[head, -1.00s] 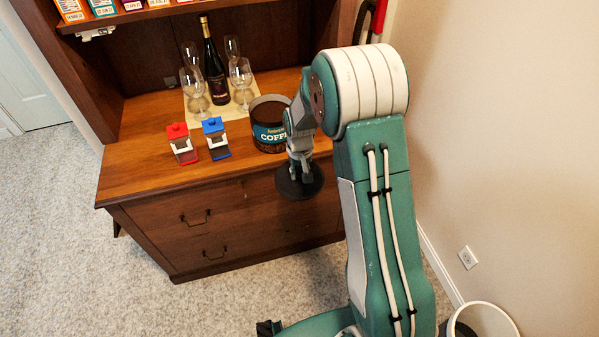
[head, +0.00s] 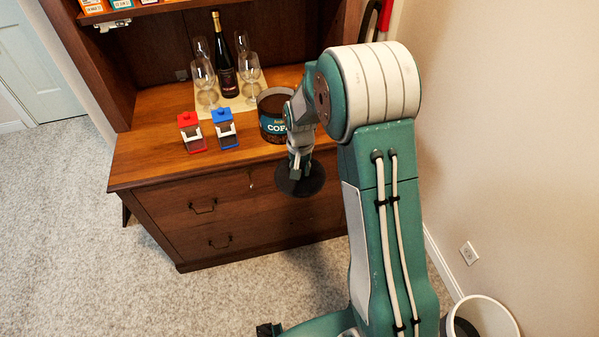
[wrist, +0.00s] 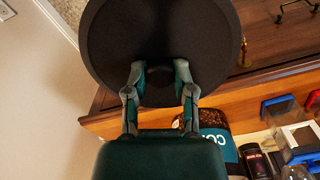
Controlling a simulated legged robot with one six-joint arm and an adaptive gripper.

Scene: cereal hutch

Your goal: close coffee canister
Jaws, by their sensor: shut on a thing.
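The coffee canister (head: 272,125) stands on the hutch counter near its right end. It is dark with a teal label, its top looks open, and my arm partly covers its right side. It also shows in the wrist view (wrist: 213,140), beyond my gripper. My gripper (wrist: 160,75) is shut on a dark round lid (wrist: 160,30). The lid (head: 300,180) hangs in front of the counter's front edge, apart from the canister and below its rim in the head view.
A red-topped dispenser (head: 191,132) and a blue-topped one (head: 225,128) stand left of the canister. A wine bottle (head: 222,70) and several glasses stand on a mat behind. The wall (head: 500,130) is close on the right.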

